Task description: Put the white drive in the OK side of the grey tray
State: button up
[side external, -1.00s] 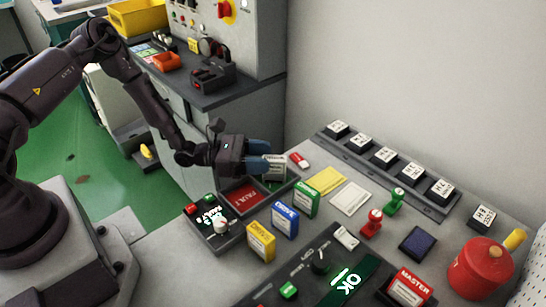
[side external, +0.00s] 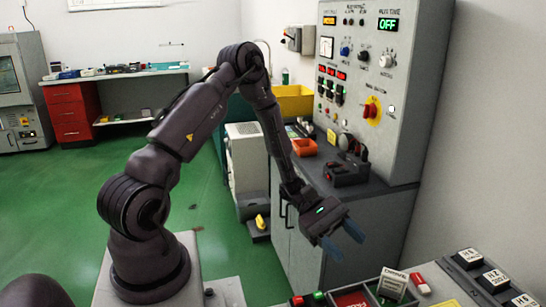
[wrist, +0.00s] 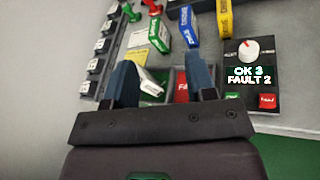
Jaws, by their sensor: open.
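The white drive (side external: 393,284) stands at a slant in the right-hand compartment of the grey tray (side external: 373,295), beside the red FAULT side (side external: 352,299). The bottom of the tray is cut off in the side view. In the wrist view the white drive (wrist: 151,84) shows beyond my fingers, with a green patch by it and the red FAULT panel (wrist: 181,86) to its right. My gripper (side external: 344,241) is open and empty, above and left of the drive in the side view, clear of it. Its blue fingers also show in the wrist view (wrist: 162,72).
Green (wrist: 160,36), blue (wrist: 189,25) and yellow (wrist: 226,18) drives stand beyond the tray. A counter box (wrist: 248,75) reading OK 3, FAULT 2 is to its right. A row of black labelled units (side external: 492,280) lines the wall side. A tall control cabinet (side external: 375,80) stands behind.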

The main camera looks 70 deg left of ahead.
jog(key=s+r+m+y, duration=0.7)
jog(key=s+r+m, duration=0.1)
jog(key=r, duration=0.3)
jog(key=s+r+m+y, duration=0.7)
jog(key=s+r+m, duration=0.1)
jog(key=r+m, duration=0.2)
jog(key=shift+d+r, duration=0.25)
jog(key=shift+r, duration=0.25)
